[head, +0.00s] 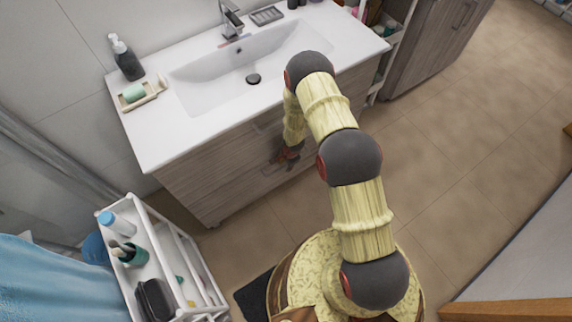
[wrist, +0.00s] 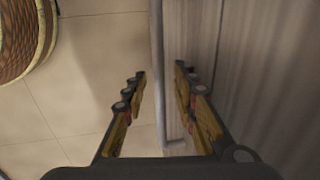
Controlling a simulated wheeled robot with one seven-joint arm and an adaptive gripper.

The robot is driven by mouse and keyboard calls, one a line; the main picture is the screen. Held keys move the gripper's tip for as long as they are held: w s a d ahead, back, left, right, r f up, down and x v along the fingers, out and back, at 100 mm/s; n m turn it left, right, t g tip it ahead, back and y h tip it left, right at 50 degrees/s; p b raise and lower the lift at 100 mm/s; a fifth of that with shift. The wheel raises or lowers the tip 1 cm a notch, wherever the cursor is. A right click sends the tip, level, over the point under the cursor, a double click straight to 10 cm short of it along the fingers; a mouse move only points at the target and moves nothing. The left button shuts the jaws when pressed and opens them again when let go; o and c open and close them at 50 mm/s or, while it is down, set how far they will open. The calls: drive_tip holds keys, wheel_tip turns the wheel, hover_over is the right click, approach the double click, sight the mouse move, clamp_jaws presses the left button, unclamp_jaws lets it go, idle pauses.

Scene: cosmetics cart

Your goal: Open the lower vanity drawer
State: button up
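The vanity (head: 190,175) has wood-grain drawer fronts under a white sink top. Its lower drawer front (head: 215,190) is partly hidden by my arm, and I see no open gap there. My gripper (head: 288,154) is low at the vanity front. In the wrist view, my gripper (wrist: 160,88) is open, its two fingers apart. A long thin grey bar (wrist: 157,70), seemingly the drawer handle, runs between the fingers beside the wood front (wrist: 245,70). The right finger is on the drawer side of the bar. I cannot tell whether either finger touches it.
A white cart (head: 165,215) with bottles stands at the lower left, close to the vanity. A soap dispenser (head: 126,58) and soap dish (head: 140,95) are on the sink top. Tiled floor (head: 450,160) is clear to the right.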

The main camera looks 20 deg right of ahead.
drive_tip(key=c, duration=0.6)
clamp_jaws()
